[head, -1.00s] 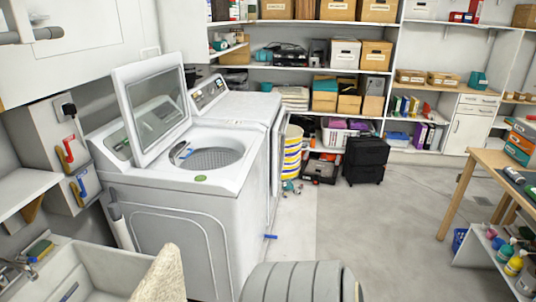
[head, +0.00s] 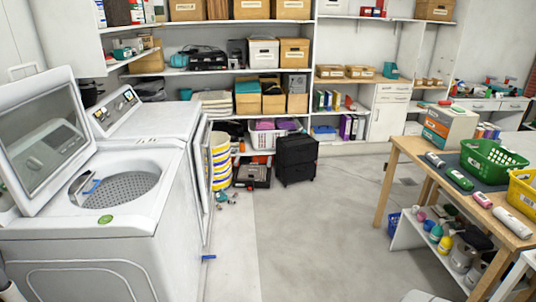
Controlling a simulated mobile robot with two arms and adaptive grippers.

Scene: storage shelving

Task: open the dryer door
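The dryer (head: 150,122) is the white machine at left, behind a white top-loading washer (head: 150,195) whose lid (head: 42,140) stands raised. The dryer's front faces right and is seen nearly edge-on. A tall white panel, which looks like the dryer door (head: 207,175), shows as a narrow strip along that front. It seems to stand slightly out from the body, but the angle does not show how far. Its handle cannot be made out. Neither of my grippers is in view.
Clear grey floor (head: 320,235) lies right of the machines. A small blue item (head: 208,258) is low by the washer's front. A striped yellow bin (head: 220,160) and black drawer unit (head: 296,158) stand beyond. A wooden table (head: 455,185) with baskets is at right.

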